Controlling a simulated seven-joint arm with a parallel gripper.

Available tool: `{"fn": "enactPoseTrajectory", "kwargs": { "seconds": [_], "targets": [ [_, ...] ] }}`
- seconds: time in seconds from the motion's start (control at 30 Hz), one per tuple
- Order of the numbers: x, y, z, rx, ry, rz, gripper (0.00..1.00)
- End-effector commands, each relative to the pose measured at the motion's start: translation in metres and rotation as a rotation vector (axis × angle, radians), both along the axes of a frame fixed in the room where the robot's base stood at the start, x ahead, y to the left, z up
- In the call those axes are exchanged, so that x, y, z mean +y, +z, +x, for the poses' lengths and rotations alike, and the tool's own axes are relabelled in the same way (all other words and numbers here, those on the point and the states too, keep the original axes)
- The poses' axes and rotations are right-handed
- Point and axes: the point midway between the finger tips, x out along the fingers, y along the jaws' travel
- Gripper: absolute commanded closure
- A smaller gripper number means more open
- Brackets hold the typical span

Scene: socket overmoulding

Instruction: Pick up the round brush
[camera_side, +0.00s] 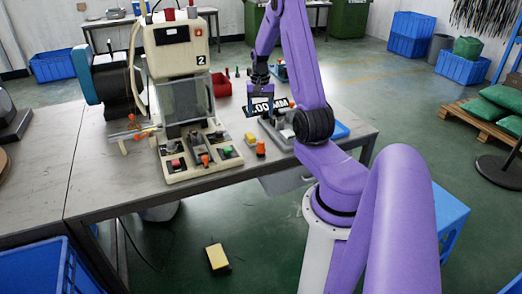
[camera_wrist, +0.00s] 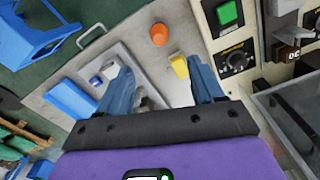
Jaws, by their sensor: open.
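My gripper (camera_wrist: 158,66) is open, with its two blue-grey fingers apart and nothing seen between their tips. In the side view my gripper (camera_side: 262,98) is over the right part of the bench, partly hidden by a dark display reading ".00 MM". I cannot pick out the round brush for certain in either view. An orange round-topped piece (camera_wrist: 159,34) and a yellow piece (camera_wrist: 179,66) lie ahead of the fingers in the wrist view, the yellow one close to the right finger. Small yellow-orange pieces (camera_side: 261,149) also show on the bench in the side view.
The cream moulding machine (camera_side: 180,50) with its button panel stands left of my gripper. A grey fixture plate (camera_wrist: 132,72) lies beneath the fingers. A red bin (camera_side: 221,86) stands behind, and a blue tray (camera_side: 340,130) lies right.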

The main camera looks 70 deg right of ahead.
Motion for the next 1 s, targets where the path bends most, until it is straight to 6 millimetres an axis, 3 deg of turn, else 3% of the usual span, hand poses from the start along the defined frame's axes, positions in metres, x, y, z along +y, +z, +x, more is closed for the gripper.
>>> {"fn": "enactPoseTrajectory", "kwargs": {
  "seconds": [0.6,1.0],
  "targets": [
    [-0.001,-0.100,-0.002,0.003,-0.003,0.004,0.33],
    [-0.002,-0.129,-0.001,0.002,-0.003,0.001,0.33]
  ]
}}
